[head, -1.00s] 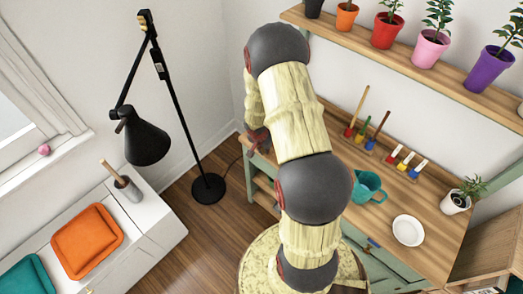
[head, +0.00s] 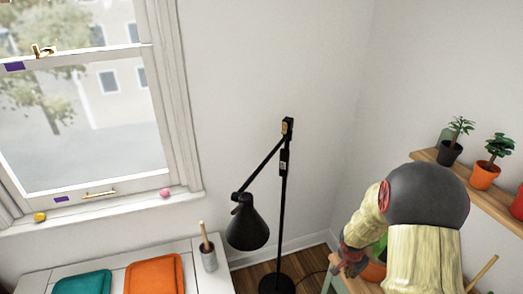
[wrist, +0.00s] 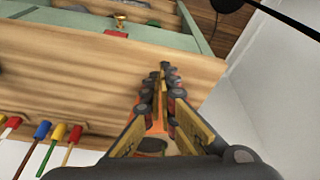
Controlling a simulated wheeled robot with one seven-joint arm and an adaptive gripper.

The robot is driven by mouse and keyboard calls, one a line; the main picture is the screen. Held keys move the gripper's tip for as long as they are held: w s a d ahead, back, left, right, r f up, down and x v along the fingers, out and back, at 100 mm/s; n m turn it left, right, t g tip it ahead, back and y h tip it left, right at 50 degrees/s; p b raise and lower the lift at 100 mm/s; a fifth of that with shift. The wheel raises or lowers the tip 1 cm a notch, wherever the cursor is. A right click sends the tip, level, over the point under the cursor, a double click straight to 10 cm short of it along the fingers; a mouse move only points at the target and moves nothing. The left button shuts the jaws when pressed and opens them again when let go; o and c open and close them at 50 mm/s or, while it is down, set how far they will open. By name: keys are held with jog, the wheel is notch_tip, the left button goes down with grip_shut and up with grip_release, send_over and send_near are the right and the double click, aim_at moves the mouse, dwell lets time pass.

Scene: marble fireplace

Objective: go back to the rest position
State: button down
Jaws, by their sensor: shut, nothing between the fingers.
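My gripper (wrist: 163,72) is shut and empty in the wrist view, its two fingers meeting at the tips over a wooden surface. In the head view my arm is at the lower right, bent, and its far end (head: 352,261) hangs at the corner of the wooden workbench (head: 350,284). The fingertips cannot be made out there. Part of an orange pot with green leaves (head: 374,270) shows just behind my arm.
A black floor lamp (head: 246,226) stands left of my arm. A wall shelf (head: 482,193) with potted plants is at the right. A low white unit (head: 215,280) with cushions is at lower left. Several coloured brushes (wrist: 42,131) show at left in the wrist view.

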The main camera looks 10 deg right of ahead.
jog(key=s+a+r+n+g, duration=0.25)
jog(key=s+n, duration=0.25)
jog(key=s, duration=0.3)
jog(key=s+a+r+n+t+y+b, duration=0.1)
jog(key=s+a+r+n+t, duration=0.1)
jog(key=a+r, duration=0.6)
jog(key=s+a+r+n+t+y+b, duration=0.1)
jog(key=s+a+r+n+t, duration=0.1)
jog(key=a+r, duration=0.6)
jog(key=s+a+r+n+t+y+b, duration=0.1)
jog(key=s+a+r+n+t, duration=0.2)
jog(key=r, duration=1)
jog(key=a+n, duration=0.2)
jog(key=a, duration=0.3)
jog(key=shift+s+a, duration=0.2)
jog(key=shift+s, duration=0.1)
jog(key=shift+r, duration=0.1)
